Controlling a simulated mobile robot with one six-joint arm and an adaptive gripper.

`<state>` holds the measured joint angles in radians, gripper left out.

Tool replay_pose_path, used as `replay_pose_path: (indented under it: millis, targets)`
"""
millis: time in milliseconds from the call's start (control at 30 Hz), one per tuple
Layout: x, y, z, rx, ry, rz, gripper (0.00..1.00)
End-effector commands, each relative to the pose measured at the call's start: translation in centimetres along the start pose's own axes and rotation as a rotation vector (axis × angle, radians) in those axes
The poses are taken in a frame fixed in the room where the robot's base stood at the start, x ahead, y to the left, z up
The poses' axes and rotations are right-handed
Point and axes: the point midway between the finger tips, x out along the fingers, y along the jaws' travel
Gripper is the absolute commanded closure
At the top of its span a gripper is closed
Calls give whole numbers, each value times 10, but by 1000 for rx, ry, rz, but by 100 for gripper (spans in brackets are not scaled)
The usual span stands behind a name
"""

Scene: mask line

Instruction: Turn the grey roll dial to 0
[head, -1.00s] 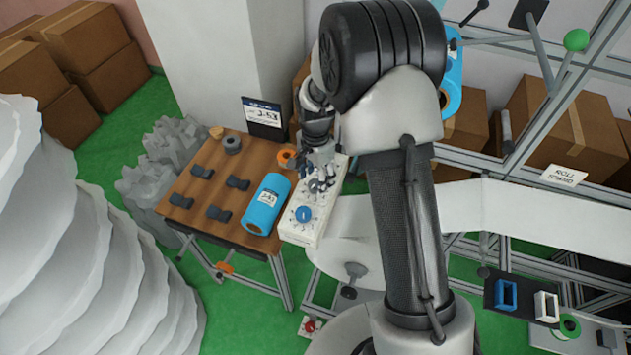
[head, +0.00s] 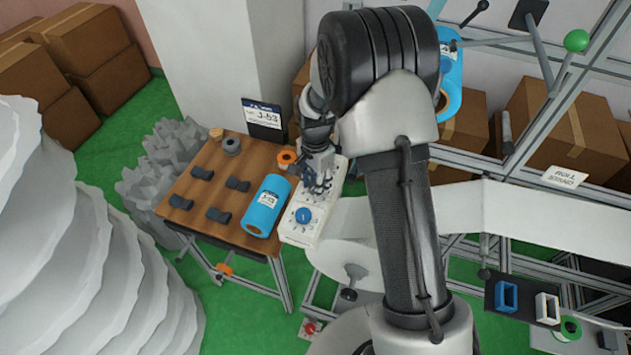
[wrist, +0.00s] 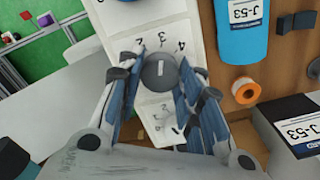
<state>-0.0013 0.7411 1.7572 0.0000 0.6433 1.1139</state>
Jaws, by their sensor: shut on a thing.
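The grey roll dial (wrist: 160,71) is a round knob with a short white mark, on a white panel (wrist: 182,25) with printed numbers around the knob. In the wrist view the mark runs nearly up and down; 2, 3 and 4 show above the knob, and the marks below are partly hidden. My gripper (wrist: 158,80) has its blue-padded fingers on both sides of the grey dial, shut on it. In the head view my gripper (head: 318,186) is over the panel and mostly hides the grey dial. A blue dial (head: 303,215) sits nearer on the same panel.
A wooden table (head: 190,236) left of the panel holds a blue roll (head: 267,206), several dark holders and an orange spool (head: 287,157). A sign reading J-53 (head: 263,118) stands at its back. A white roll (head: 345,262) and metal frame lie right of the panel.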

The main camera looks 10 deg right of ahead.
Motion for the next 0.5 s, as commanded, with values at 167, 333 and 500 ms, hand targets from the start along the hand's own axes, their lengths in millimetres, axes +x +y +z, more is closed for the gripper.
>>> replay_pose_path:
  millis: [167,333,500]
  targets:
    - [0,0,0,0,0,0,91]
    - [0,0,0,-9,0,0,91]
    - [0,0,0,-59,0,0,91]
